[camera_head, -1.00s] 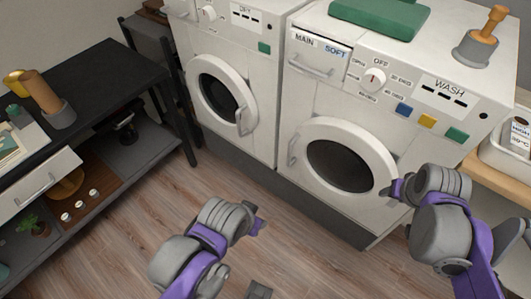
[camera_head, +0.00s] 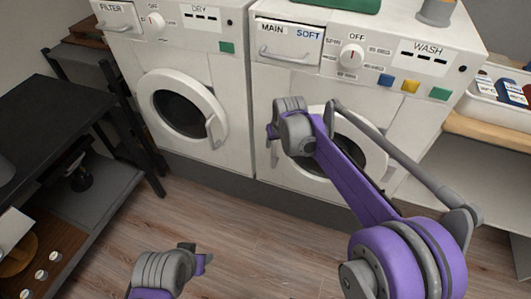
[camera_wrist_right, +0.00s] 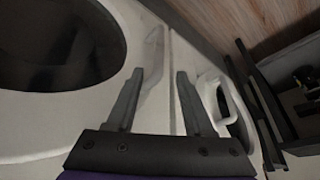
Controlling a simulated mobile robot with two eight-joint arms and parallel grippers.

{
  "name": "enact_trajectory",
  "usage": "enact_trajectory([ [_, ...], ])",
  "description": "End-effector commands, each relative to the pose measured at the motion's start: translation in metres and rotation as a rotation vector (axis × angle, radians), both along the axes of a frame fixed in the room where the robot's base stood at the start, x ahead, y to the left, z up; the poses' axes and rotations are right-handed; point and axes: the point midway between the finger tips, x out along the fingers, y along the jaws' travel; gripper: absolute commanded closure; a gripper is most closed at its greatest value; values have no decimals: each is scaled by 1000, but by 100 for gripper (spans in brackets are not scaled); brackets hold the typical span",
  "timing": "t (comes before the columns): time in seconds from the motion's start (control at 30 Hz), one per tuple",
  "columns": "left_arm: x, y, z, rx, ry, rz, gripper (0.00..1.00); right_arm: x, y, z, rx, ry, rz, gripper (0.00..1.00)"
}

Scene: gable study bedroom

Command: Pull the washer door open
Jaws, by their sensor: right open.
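The white washer (camera_head: 415,112), marked WASH, stands right of the dryer. Its round door (camera_head: 376,158) looks shut, and my right arm covers much of it in the head view. My right gripper (camera_head: 272,131) is in front of the door's left side. In the right wrist view the right gripper (camera_wrist_right: 160,74) is open, with its fingers apart.
The dryer (camera_head: 150,52) stands to the left with its door (camera_head: 145,97) shut. A dark shelf table (camera_head: 50,120) is at the far left. A basket (camera_head: 484,108) with bottles sits on a wooden counter at the right. Wooden floor (camera_head: 240,235) is clear in front.

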Motion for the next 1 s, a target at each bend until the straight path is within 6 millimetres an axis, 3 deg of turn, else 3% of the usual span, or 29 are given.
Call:
enact_trajectory([
  [0.5, 1, 0, -21, 0, 7, 0, 50, 32, 9, -82, 0, 0, -1, 48],
  [0.97, 1, 0, -23, 0, 8, 0, 50, 37, 10, -93, -1, 0, -1, 48],
  [1.0, 1, 0, -23, 0, 8, 0, 50, 37, 10, -93, -1, 0, -1, 55],
])
